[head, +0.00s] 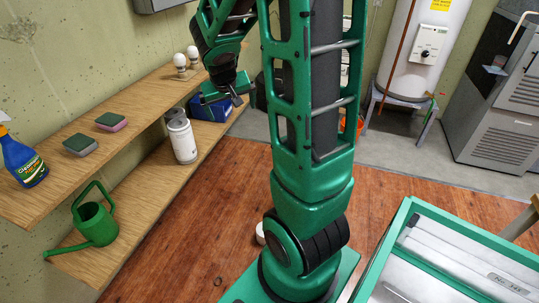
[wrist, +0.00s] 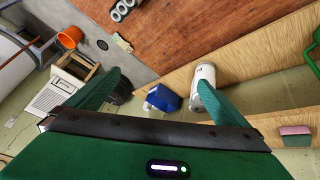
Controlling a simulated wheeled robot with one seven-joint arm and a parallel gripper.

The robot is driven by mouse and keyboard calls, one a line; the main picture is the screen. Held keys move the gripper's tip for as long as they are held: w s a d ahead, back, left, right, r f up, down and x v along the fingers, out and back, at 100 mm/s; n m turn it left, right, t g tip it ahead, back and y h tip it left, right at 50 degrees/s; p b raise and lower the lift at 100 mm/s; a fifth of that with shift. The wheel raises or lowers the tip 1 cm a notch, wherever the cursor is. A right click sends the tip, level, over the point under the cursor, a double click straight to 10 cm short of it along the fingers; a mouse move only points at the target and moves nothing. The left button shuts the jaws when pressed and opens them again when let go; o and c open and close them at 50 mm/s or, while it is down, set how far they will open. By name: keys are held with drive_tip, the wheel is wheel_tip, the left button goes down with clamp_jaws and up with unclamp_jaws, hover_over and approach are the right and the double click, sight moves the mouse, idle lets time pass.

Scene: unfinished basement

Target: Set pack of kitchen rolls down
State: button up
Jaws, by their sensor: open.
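The pack of kitchen rolls (head: 182,140) is white and stands upright on the lower wooden shelf, close to its front edge. My gripper (head: 230,94) is above the far end of the lower shelf, up and to the right of the pack. In the wrist view my gripper (wrist: 159,79) has its two green fingers wide apart, with nothing held between them.
A blue box (head: 210,107) sits behind the pack on the lower shelf (head: 140,187). A green watering can (head: 95,222) stands nearer. The upper shelf (head: 110,150) holds two sponges, a blue spray bottle (head: 22,160) and two white bulb-like objects. Wooden floor beside the shelves is mostly clear.

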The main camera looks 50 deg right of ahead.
drive_tip(key=s+a+r+g+y, duration=0.1)
drive_tip(key=s+a, duration=0.3)
drive_tip(key=s, duration=0.5)
drive_tip(key=s+a+r+g+y, duration=0.1)
drive_tip(key=s+a, duration=0.3)
drive_tip(key=s, duration=0.4)
drive_tip(key=s+a+r+g+y, duration=0.1)
drive_tip(key=s+a+g+y, duration=0.1)
drive_tip(key=s, duration=0.7)
drive_tip(key=shift+s+a+y, duration=0.35)
drive_tip(key=shift+a+y, duration=0.15)
drive_tip(key=shift+a, duration=0.7)
